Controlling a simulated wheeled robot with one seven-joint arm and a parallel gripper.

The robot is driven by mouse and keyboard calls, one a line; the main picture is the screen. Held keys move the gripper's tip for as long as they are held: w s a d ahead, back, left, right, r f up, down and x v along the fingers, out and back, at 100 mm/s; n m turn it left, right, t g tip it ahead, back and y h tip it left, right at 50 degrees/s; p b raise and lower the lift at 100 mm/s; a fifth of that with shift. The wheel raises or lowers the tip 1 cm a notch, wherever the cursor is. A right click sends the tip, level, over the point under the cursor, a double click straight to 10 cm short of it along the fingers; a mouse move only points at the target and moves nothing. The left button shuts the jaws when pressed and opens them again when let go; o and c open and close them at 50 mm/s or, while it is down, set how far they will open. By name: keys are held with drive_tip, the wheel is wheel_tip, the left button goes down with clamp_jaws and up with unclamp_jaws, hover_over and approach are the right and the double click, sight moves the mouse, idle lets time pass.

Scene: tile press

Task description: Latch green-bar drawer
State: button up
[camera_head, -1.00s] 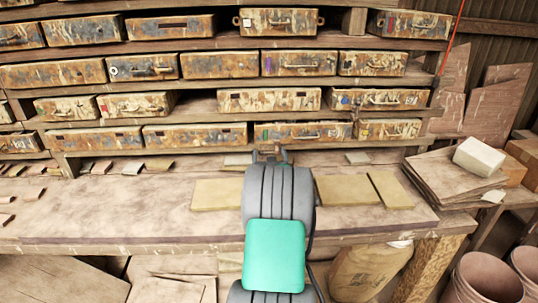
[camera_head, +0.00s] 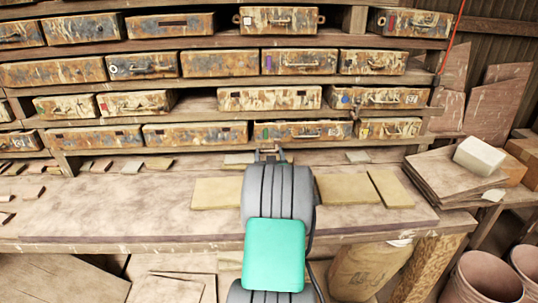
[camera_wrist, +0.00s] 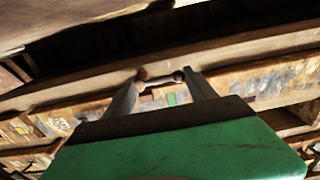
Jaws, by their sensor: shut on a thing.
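The green-bar drawer (camera_head: 335,131) is the rusty, paint-flaked box on the lowest shelf, with a green mark near its left end and a handle on its front. My gripper (camera_head: 270,154) is in front of and below the drawer's left part in the head view. In the wrist view my gripper (camera_wrist: 160,79) has its fingers apart with a short bar (camera_wrist: 160,78) between the tips. It is shut on this bar. I cannot tell whether the bar touches the drawer.
Several similar drawers fill the shelves above and beside, with one (camera_head: 195,135) to the left and one (camera_head: 388,128) to the right. Flat tan tiles (camera_head: 348,190) lie on the workbench (camera_head: 110,205). A stack of boards (camera_head: 450,178) stands at the right.

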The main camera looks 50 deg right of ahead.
sight(278, 143)
drive_tip(key=shift+s+d+m+b, duration=0.1)
drive_tip(key=shift+m+b, duration=0.2)
drive_tip(key=shift+b, duration=0.15)
drive_tip(key=shift+c, duration=0.2)
drive_tip(key=m+b, duration=0.1)
drive_tip(key=b, duration=0.1)
drive_tip(key=m+b, duration=0.1)
drive_tip(key=m, duration=0.1)
drive_tip(key=shift+s+d+r+m+b, duration=0.1)
drive_tip(key=shift+s+r+m+b, duration=0.05)
drive_tip(key=shift+r+m+b, duration=0.2)
drive_tip(key=shift+s+d+r+m+b, duration=0.35)
drive_tip(key=shift+m+b, duration=1.1)
drive_tip(key=shift+m, duration=0.85)
drive_tip(key=shift+s+d+r+m+b, duration=0.25)
drive_tip(key=shift+m+b, duration=1.15)
drive_tip(key=shift+m, duration=0.85)
drive_tip(key=shift+s+d+r+m+b, duration=0.35)
drive_tip(key=shift+m+b, duration=1.1)
drive_tip(key=shift+m, duration=0.85)
drive_tip(key=shift+f, duration=0.1)
drive_tip(key=o, duration=1.1)
drive_tip(key=shift+o, duration=1)
